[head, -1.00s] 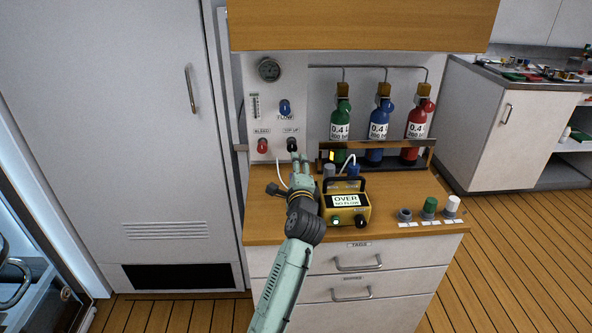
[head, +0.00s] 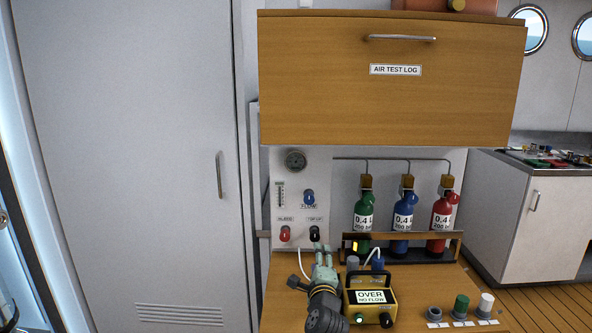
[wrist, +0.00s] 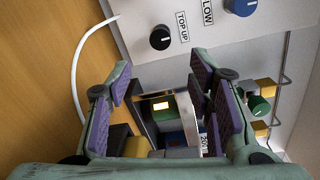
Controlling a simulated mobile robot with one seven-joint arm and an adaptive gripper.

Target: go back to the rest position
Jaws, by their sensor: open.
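My gripper (head: 322,258) is in front of the fill panel (head: 301,200), just below the black TOP UP knob (head: 314,234) and left of the yellow analyser (head: 373,300). In the wrist view my gripper (wrist: 165,95) has its purple-padded fingers spread wide, with nothing held between them. The TOP UP knob (wrist: 160,37) shows beyond the fingers there, apart from them. The analyser's screen reads OVER, NO FLOW. The blue FLOW knob (head: 308,197) and red BLEED knob (head: 285,233) are on the panel.
Green (head: 363,213), blue (head: 403,220) and red (head: 442,215) cylinders stand in a rack behind the analyser. Three small caps (head: 461,307) stand at the counter's right. A wooden AIR TEST LOG cabinet (head: 390,100) hangs above. A white hose (wrist: 80,75) curves beside my gripper.

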